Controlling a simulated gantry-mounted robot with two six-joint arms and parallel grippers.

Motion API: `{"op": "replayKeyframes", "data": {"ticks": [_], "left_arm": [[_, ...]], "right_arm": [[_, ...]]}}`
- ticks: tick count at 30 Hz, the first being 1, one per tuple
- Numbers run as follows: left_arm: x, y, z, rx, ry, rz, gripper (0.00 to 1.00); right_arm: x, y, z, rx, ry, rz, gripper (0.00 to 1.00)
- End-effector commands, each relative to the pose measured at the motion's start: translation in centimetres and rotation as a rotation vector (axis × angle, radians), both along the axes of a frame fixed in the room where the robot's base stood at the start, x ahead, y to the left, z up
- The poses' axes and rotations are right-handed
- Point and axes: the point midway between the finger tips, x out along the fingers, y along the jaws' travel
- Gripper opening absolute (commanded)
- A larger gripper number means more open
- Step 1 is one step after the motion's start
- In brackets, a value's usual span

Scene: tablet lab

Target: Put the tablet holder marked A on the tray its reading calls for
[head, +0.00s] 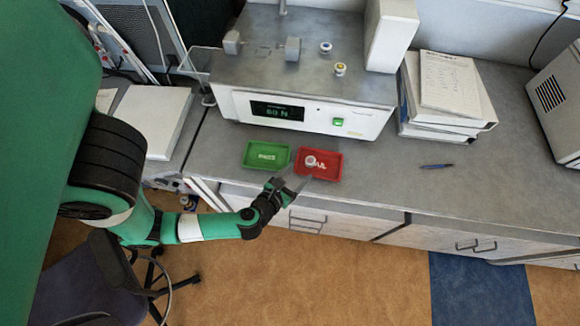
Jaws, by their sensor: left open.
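A green tray (267,164) with white lettering like "PASS" lies on the bench. Right of it is a red tray (332,175) with lettering that looks like "FAIL". A small pale round holder (310,161) sits on the red tray, over part of the lettering; its mark is too small to read. Two more small holders, one blue-topped (326,48) and one orange-topped (340,69), stand on the tester. The tester display (277,111) seems to read "60 N". My left gripper (297,176) is open and empty by the red tray's front left corner. My right gripper is out of view.
The tester (230,102) stands behind the trays, with a green button (338,122). A stack of papers and binders (450,95) and a pen (436,166) lie to the right. The bench between red tray and pen is clear. An office chair (70,290) stands at lower left.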

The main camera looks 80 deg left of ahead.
Motion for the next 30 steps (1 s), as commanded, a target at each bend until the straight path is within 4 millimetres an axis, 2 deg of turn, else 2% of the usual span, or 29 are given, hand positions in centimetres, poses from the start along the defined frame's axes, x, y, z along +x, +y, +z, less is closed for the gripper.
{"op": "replayKeyframes", "data": {"ticks": [3, 9, 24, 27, 29, 30], "left_arm": [[-1.3, -1.6, 1.0, 0.001, -0.002, -0.009, 0.73], [-2.5, -2.9, 1.6, 0.001, 0.0, -0.004, 0.73], [-2.9, -3.1, 1.9, 0.002, -0.002, 0.001, 0.73], [-2.0, -3.4, 2.6, 0.016, -0.022, -0.017, 0.73], [-0.2, -4.0, 4.2, 0.049, -0.063, -0.056, 0.73], [1.5, -4.6, 6.0, 0.088, -0.105, -0.096, 0.73]], "right_arm": [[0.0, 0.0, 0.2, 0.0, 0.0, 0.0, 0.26], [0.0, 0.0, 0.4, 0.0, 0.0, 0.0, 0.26], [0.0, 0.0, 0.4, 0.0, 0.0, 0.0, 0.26], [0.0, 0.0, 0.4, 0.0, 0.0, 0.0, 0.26], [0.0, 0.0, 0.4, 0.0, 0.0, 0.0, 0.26], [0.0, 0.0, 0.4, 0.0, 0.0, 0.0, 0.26]]}}
